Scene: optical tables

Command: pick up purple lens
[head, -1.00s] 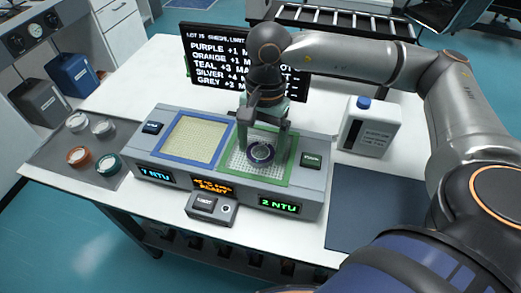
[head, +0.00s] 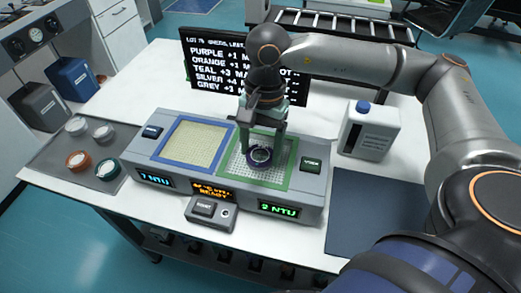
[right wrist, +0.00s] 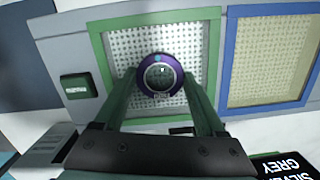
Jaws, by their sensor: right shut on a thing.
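The purple lens (head: 260,157) is a round ring with clear glass, over the green-framed perforated pad on the right of the grey instrument. My right gripper (head: 262,150) comes down from above with its fingers on either side of the lens, shut on it. In the right wrist view, the lens (right wrist: 160,76) sits between the two green fingers. I cannot tell whether it rests on the pad or is just clear of it. My left gripper is not in view.
The blue-framed pad (head: 190,142) beside the green one is empty. Several other lenses lie on a grey mat (head: 62,158) at left. A black text screen (head: 215,65) stands behind the instrument. A white bottle (head: 368,132) and a dark mat (head: 375,208) are at right.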

